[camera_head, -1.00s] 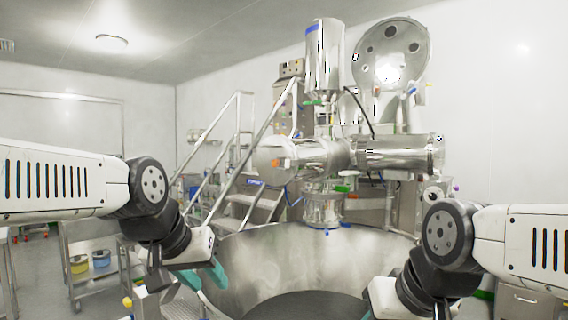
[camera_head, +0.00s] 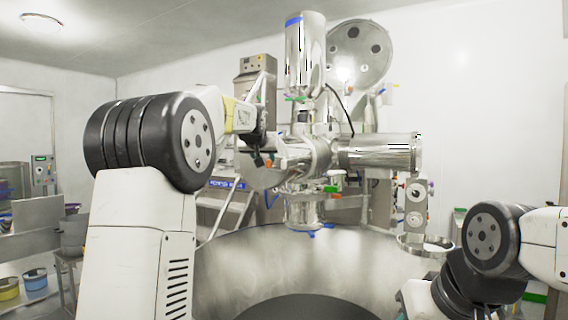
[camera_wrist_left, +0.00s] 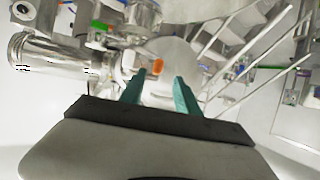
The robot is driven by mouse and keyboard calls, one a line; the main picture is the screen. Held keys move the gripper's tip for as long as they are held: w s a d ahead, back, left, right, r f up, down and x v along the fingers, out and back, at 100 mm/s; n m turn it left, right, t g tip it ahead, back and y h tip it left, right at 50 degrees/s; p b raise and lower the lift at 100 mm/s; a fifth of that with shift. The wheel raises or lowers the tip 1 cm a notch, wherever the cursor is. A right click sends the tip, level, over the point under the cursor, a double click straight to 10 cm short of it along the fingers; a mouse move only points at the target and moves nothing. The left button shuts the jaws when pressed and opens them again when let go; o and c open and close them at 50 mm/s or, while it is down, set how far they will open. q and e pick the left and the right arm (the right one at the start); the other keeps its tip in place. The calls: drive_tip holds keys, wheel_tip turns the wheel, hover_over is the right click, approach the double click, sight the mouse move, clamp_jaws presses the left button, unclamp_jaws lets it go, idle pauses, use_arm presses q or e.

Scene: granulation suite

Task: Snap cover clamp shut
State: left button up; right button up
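A polished steel horizontal cylinder with a round end cover (camera_head: 262,176) sits above the large bowl in the head view. A small orange part (camera_head: 268,163) shows at this cover; it also shows in the left wrist view (camera_wrist_left: 157,64), just beyond my fingertips. I cannot tell whether it is the clamp's handle or whether the clamp is shut. My left gripper (camera_wrist_left: 159,75) has its two teal fingers apart with nothing between them. In the head view, my left gripper (camera_head: 258,157) reaches the cover's near left side; contact is unclear.
A large open steel bowl (camera_head: 320,257) lies below the cylinder. Steps with handrails (camera_head: 222,205) stand behind at the left. A vertical steel cylinder (camera_head: 305,55) and a raised round lid (camera_head: 360,52) rise above. A small steel dish (camera_head: 425,243) is at the right.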

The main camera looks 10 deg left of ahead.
sight(269, 162)
use_arm(q)
drive_tip(key=x, duration=0.8)
drive_tip(key=shift+w+d+r, duration=0.15)
drive_tip(key=shift+w+r, duration=0.1)
drive_tip(key=shift+w, duration=0.05)
clamp_jaws()
drive_tip(key=shift+d, duration=0.1)
idle(1.0)
